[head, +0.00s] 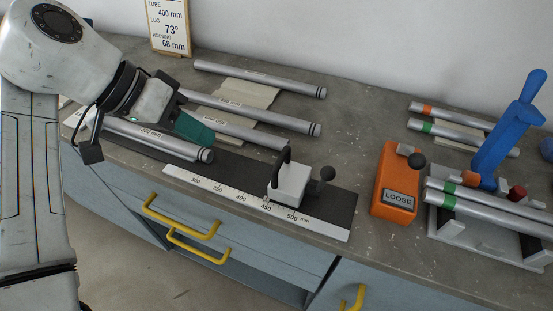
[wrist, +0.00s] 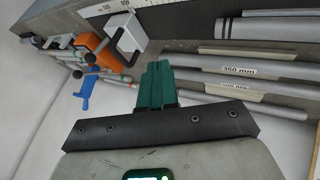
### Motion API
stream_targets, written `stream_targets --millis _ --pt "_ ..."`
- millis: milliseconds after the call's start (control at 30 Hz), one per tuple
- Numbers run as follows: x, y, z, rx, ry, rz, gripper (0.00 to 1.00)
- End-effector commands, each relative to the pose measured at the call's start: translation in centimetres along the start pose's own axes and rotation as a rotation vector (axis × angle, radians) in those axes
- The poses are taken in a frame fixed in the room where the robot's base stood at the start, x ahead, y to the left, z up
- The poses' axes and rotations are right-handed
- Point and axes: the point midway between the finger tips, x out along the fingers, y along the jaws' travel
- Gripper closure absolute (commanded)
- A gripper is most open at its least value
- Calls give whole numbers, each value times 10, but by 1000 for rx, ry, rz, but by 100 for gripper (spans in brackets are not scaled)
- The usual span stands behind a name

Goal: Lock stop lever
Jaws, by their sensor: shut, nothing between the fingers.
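The stop is a pale block (head: 290,184) on the dark rail, beside the scale between about 450 and 500 mm. In the wrist view the stop block (wrist: 126,34) is at the upper left. My gripper (head: 196,128) has green fingers, shut and empty, and is over the tubes left of the stop, clear of the lever. Its fingers also show in the wrist view (wrist: 156,82).
An orange box (head: 393,190) with a grey lever and a LOOSE sign stands right of the rail. Several labelled tubes (head: 250,118) lie at the back left. A blue clamp handle (head: 508,130) and a rack of tubes are at right. A sign (head: 168,25) leans against the wall.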

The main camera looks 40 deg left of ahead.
Motion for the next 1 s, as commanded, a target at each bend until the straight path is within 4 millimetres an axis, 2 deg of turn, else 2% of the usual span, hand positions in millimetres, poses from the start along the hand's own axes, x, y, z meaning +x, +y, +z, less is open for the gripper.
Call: stream_targets --millis 267,733,1000 --pt "14 -4 4 -3 3 -1 100" --pt "102 -3 4 -3 1 0 100" --pt "116 24 3 -1 3 -3 100"
